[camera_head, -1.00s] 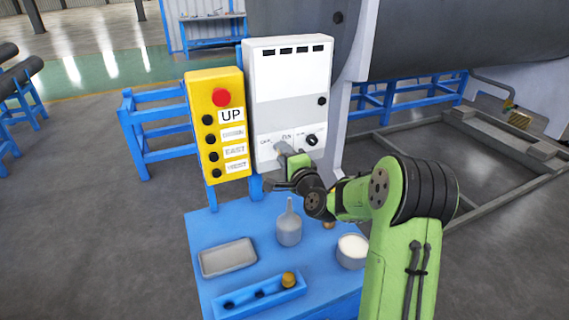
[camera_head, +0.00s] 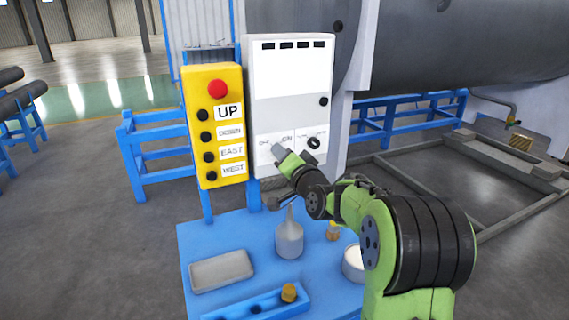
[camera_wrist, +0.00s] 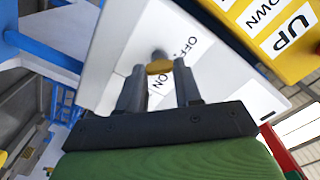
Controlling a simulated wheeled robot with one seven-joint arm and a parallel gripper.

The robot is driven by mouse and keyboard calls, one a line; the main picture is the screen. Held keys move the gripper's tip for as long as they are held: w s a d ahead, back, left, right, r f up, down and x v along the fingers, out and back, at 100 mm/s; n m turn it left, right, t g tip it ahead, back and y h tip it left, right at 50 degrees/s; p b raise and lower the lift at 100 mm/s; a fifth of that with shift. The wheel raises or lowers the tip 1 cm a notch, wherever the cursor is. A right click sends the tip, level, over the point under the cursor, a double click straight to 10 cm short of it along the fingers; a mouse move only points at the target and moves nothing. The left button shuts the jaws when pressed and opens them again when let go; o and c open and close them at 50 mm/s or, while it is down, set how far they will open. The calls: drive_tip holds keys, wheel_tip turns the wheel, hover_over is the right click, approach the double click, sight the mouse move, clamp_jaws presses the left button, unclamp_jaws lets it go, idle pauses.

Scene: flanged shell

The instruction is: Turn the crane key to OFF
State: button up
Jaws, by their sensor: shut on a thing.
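The crane key shows in the wrist view as a small yellow head (camera_wrist: 159,67) on a grey lock in the white control box (camera_head: 290,115). My gripper (camera_wrist: 158,74) has one finger on each side of the key head and is shut on it. An OFF label (camera_wrist: 181,46) and an ON label (camera_wrist: 155,92) lie on the panel near the key, partly covered by the fingers. In the head view my gripper (camera_head: 279,151) is at the lower left of the box front and hides the key. I cannot tell which label the key points at.
A yellow pendant (camera_head: 216,130) with a red button and UP, DOWN, EAST and WEST labels hangs just left of the box. A black knob (camera_head: 313,143) sits right of my gripper. Below, a blue table (camera_head: 200,243) bears a grey tray (camera_head: 222,270), a funnel-topped can (camera_head: 289,238) and a white-filled bowl (camera_head: 353,262).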

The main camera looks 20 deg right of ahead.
drive_tip(key=shift+f, duration=0.15)
idle(0.3)
drive_tip(key=o, duration=1)
drive_tip(key=shift+o, duration=0.2)
drive_tip(key=s+b, duration=0.2)
drive_tip(key=s, duration=1.4)
drive_tip(key=shift+w, duration=0.1)
